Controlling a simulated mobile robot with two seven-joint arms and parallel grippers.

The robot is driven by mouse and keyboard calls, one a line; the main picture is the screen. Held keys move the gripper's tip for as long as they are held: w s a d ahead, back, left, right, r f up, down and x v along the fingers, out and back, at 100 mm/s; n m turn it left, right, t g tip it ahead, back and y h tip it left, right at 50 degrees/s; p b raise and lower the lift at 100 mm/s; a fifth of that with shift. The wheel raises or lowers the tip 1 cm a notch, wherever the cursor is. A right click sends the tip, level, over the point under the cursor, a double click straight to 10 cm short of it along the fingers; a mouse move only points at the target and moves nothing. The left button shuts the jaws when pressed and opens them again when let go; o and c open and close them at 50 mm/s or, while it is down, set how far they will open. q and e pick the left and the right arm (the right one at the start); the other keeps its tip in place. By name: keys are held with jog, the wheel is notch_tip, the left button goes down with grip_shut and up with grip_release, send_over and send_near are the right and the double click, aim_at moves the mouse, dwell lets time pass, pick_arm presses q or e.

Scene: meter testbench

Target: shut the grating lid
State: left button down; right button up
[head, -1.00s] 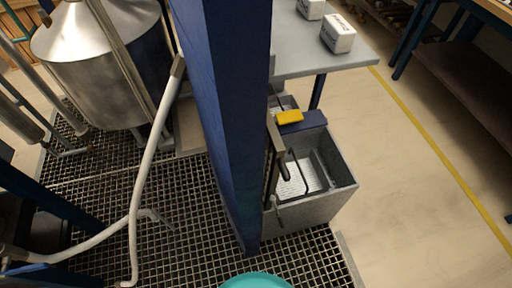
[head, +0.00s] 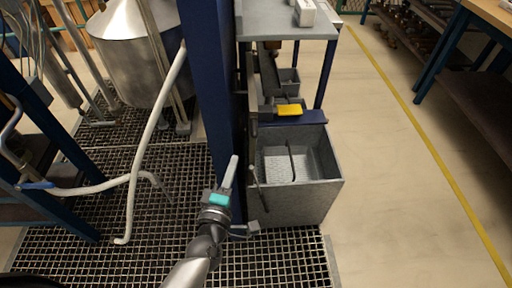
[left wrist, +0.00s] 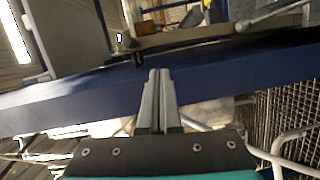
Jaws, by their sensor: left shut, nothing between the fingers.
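A grey open-topped tub (head: 300,203) stands on the floor grating right of a blue post (head: 209,80) in the head view. Its mouth is open and a patterned surface shows inside. I cannot clearly pick out the grating lid; thin upright dark parts at the tub's left edge, beside the post, may be its edge. My left gripper (head: 233,162) is shut and empty, pointing up in front of the post, left of the tub and apart from its mouth. Its closed fingers (left wrist: 158,75) show in the left wrist view against the blue post. My right gripper is not in view.
A yellow object (head: 288,110) sits on a blue ledge at the tub's back. A grey table (head: 285,27) stands behind. A pale bent pipe (head: 139,165) and a steel tank (head: 138,55) are at left. The floor right of the tub is clear.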

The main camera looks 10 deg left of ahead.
pick_arm(q)
jog(key=w+r+n+b, duration=0.1)
jog(key=w, duration=0.8)
jog(key=shift+w+r+b, duration=0.35)
jog(key=shift+w+b, duration=0.05)
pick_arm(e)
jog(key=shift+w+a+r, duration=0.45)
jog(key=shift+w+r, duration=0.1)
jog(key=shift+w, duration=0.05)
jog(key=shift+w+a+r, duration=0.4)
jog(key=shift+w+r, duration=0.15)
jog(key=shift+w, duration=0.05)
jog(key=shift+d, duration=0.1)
